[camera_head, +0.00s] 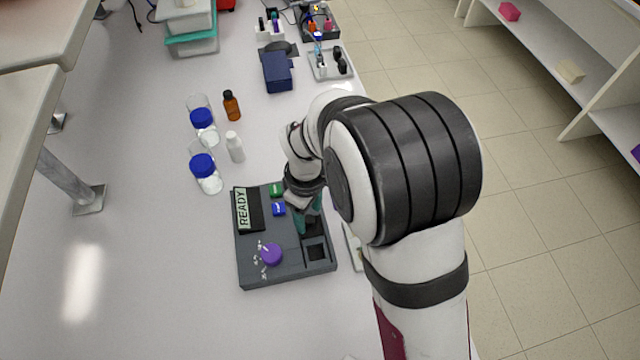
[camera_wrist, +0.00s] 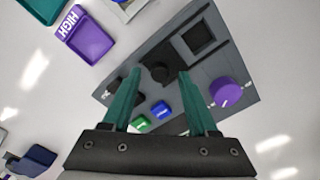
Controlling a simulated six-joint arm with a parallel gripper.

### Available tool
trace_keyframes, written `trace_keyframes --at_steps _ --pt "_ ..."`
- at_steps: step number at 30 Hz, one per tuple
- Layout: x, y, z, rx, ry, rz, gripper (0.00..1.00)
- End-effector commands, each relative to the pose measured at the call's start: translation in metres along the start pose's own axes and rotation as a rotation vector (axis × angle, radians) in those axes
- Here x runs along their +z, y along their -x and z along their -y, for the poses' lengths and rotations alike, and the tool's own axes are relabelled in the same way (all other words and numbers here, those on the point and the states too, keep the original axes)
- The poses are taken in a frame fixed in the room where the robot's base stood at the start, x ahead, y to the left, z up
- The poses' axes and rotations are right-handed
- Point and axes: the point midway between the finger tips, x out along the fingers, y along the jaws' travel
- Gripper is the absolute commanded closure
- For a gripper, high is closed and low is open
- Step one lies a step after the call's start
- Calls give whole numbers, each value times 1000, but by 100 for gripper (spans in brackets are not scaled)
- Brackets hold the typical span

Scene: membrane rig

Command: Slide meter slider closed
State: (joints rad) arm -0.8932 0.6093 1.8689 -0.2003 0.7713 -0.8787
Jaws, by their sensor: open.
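The meter (camera_head: 285,276) is a dark grey box on the white bench, with a READY display (camera_head: 242,209), green and blue buttons and a purple knob (camera_head: 271,254). A square dark opening (camera_head: 317,251) lies at its right front corner. My gripper (camera_head: 308,222) is over the meter's right side. Its teal fingers (camera_wrist: 160,78) are open, one on each side of the knob; contact cannot be told.
Blue-capped bottles (camera_head: 206,172), a white bottle (camera_head: 234,147) and an amber bottle (camera_head: 231,106) stand behind and left of the meter. A dark blue box (camera_head: 277,72) is farther back. A purple tray marked HIGH (camera_wrist: 86,36) shows in the wrist view. The bench left of the meter is clear.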

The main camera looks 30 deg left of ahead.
Motion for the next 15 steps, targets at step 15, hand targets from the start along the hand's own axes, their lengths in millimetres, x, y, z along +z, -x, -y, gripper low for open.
trace_keyframes --at_steps 15 --pt "0 -8 0 0 -1 0 64"
